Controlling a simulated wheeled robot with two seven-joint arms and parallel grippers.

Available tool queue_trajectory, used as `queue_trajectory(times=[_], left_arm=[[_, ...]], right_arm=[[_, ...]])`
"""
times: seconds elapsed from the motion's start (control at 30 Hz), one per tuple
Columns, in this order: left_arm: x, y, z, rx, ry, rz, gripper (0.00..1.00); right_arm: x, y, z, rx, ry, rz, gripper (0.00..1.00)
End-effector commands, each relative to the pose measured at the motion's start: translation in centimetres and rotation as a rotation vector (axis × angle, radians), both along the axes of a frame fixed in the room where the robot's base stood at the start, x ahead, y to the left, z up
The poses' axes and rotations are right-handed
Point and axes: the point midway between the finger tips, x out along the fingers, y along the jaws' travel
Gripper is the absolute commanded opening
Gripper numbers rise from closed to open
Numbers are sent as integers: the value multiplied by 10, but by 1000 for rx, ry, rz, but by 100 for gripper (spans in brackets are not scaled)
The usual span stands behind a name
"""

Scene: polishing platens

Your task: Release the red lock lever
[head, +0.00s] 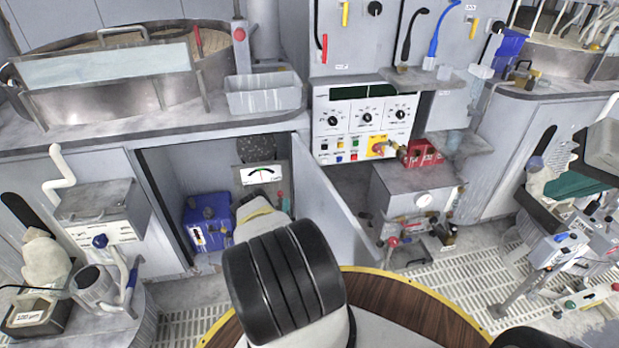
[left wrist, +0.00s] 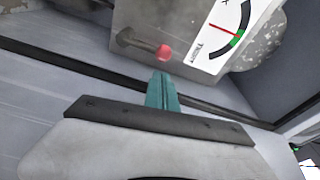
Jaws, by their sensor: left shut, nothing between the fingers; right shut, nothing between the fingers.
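The red lock lever shows in the left wrist view as a red knob (left wrist: 164,52) on a short metal shaft, fixed to a grey box with a dial gauge. In the head view the knob (head: 280,194) is small, inside the open cabinet just right of the gauge. My left gripper (left wrist: 163,80) has teal fingers, shut and empty, with the tips just below the knob. A small gap seems to lie between them. In the head view my left gripper (head: 286,203) is partly hidden by my own arm. I cannot make out my right gripper.
A blue box (head: 208,222) stands in the cabinet left of my gripper. The open cabinet door (head: 333,212) is close on the right. The gauge (head: 259,174) is just behind. A control panel (head: 365,120) and a grey box with valves (head: 415,190) are further right.

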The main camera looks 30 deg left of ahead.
Motion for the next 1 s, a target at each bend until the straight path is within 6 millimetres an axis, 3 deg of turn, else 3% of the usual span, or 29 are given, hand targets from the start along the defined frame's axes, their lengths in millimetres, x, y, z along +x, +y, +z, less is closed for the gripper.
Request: queue_trajectory(times=[0.2,0.4,1.0], left_arm=[[31,18,1,1,0,1,0],[45,25,1,1,0,-1,0],[49,26,2,0,1,0,0]], right_arm=[[0,0,0,0,0,0,0],[0,0,0,0,0,0,0],[0,0,0,0,0,0,0]])
